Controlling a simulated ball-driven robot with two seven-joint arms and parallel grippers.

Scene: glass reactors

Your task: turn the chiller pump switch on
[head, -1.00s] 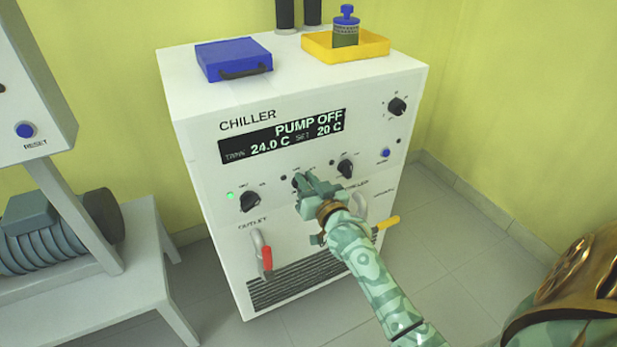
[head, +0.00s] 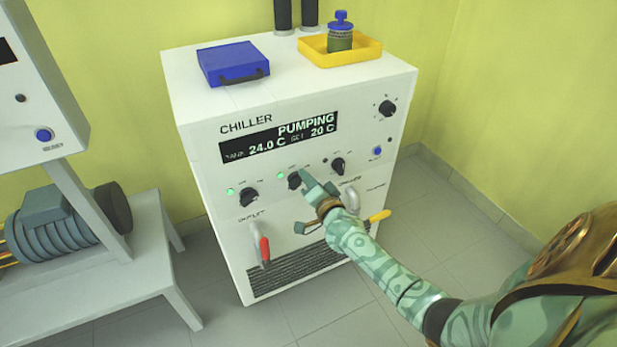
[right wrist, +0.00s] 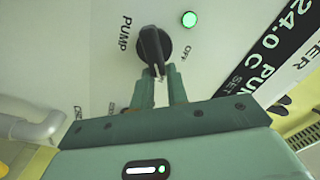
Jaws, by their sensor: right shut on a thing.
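The chiller (head: 185,140) is a white cabinet with a black display (head: 232,150) reading PUMPING, 24.0 C and SET 20 C. The pump switch (head: 294,181) is a black rotary knob in the lower row, and the lamp (head: 280,175) beside it glows green. In the right wrist view the knob (right wrist: 152,43) sits between the PUMP and OFF labels, near the lit lamp (right wrist: 189,19). My right gripper (right wrist: 160,73) is shut on the end of the knob's grip. In the head view this gripper (head: 305,183) partly covers the panel. My left gripper is out of view.
Other black knobs (head: 249,197) sit on either side of the switch. A red-handled outlet valve (head: 264,250) and a yellow-handled valve (head: 379,216) stick out below. A blue case (head: 232,62) and a yellow tray (head: 357,55) with a bottle (head: 340,35) stand on top.

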